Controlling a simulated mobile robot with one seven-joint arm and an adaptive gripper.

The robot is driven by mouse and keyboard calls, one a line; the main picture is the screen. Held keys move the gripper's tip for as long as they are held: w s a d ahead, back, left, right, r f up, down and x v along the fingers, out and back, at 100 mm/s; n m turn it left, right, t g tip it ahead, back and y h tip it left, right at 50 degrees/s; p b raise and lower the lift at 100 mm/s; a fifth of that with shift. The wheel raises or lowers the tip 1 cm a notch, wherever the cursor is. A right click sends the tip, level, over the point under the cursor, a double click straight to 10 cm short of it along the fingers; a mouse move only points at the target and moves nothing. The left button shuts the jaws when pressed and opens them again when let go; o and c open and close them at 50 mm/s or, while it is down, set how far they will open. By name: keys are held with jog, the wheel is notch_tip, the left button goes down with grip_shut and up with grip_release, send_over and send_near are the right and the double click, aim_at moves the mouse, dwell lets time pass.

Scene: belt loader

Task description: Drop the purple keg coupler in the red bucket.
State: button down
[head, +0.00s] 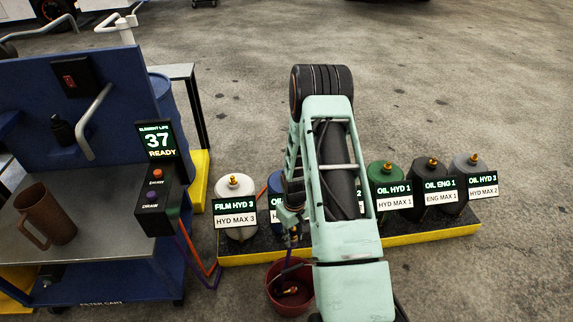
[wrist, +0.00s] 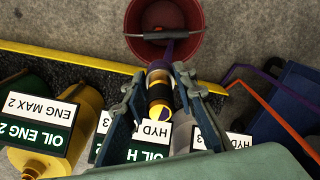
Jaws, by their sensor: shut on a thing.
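My gripper (wrist: 158,88) is shut on the purple keg coupler (wrist: 159,90), a short metal, black and yellow fitting with purple parts. In the wrist view the coupler lies between the two fingers, and a purple hose runs from its end toward the red bucket (wrist: 190,50). In the head view my gripper (head: 291,215) is above the near side of the row of canisters, and the red bucket (head: 272,299) is on the floor below it. The coupler is mostly hidden there by my arm. A reddish fitting appears inside the bucket.
Several labelled canisters, including a white one (head: 236,190) and a green one (head: 386,183), stand on a yellow-edged base (head: 440,232) beside the bucket. A blue cart (head: 100,90) with a brown mug (head: 45,218) is at left. Purple and orange hoses hang from its control box (head: 155,200).

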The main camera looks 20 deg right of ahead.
aim_at(297, 239)
jog(key=shift+s+d+f+b, duration=0.1)
jog(key=shift+s+f+b, duration=0.35)
jog(key=shift+f, duration=1.25)
jog(key=shift+s+d+f+b, duration=0.1)
jog(key=shift+s+f+b, duration=0.35)
jog(key=shift+f, duration=1.2)
jog(key=shift+s+f+b, duration=0.25)
jog(key=shift+f+b, duration=0.4)
jog(key=shift+f, duration=1.05)
jog(key=c, duration=1.5)
grip_release()
jog(key=shift+r, duration=0.1)
notch_tip(297, 239, up, 12)
jog(key=shift+f, duration=0.1)
